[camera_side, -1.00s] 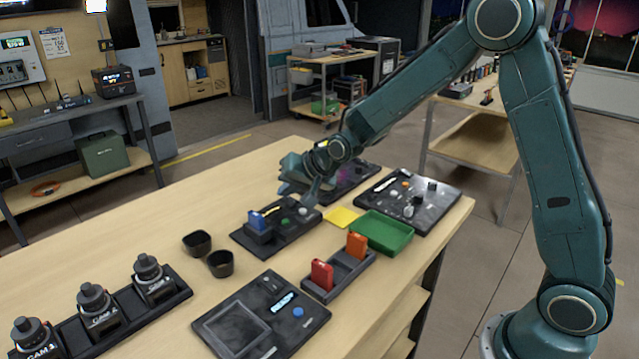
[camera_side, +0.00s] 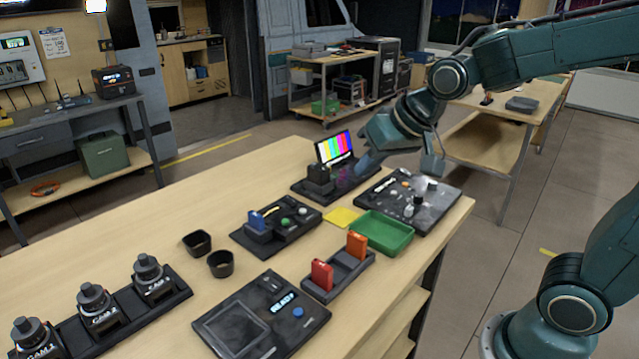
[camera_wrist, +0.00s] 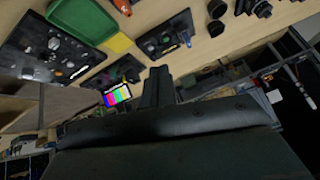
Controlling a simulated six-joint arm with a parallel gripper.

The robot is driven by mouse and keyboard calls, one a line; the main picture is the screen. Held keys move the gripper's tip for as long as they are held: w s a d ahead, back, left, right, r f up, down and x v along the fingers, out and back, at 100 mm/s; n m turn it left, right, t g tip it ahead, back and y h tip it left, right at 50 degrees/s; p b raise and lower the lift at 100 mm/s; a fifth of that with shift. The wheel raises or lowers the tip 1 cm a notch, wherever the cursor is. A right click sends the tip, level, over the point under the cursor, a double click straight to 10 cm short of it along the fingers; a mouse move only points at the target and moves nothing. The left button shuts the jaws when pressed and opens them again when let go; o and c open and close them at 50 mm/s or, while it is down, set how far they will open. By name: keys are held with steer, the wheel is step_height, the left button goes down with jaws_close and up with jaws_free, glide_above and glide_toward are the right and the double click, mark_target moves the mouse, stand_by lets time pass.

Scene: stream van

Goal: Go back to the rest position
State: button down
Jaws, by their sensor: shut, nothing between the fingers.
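My gripper (camera_side: 371,163) is above the far end of the wooden table, in front of a small screen with colour bars (camera_side: 335,148). It is shut and I see nothing held in it. In the wrist view its dark fingers (camera_wrist: 158,88) point up the picture, with the colour-bar screen (camera_wrist: 117,95) to their left. In the side view the black panel with knobs (camera_side: 408,203) lies to the right of the gripper and below it. My arm reaches in from the right, its upper links raised.
A green tray (camera_side: 383,233), a yellow pad (camera_side: 341,217), a holder with red and orange blocks (camera_side: 338,277), a console with a blue block (camera_side: 276,222) and two black cups (camera_side: 220,264) stand on the table. A rack of cameras (camera_side: 100,313) is at front left.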

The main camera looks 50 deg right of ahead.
steer(key=s+n+g, duration=0.1)
steer(key=s+n, duration=0.2)
steer(key=s, duration=1.3)
steer(key=shift+s+d+r+g, duration=0.2)
steer(key=shift+s+d+g, duration=0.1)
steer(key=shift+s+d, duration=0.05)
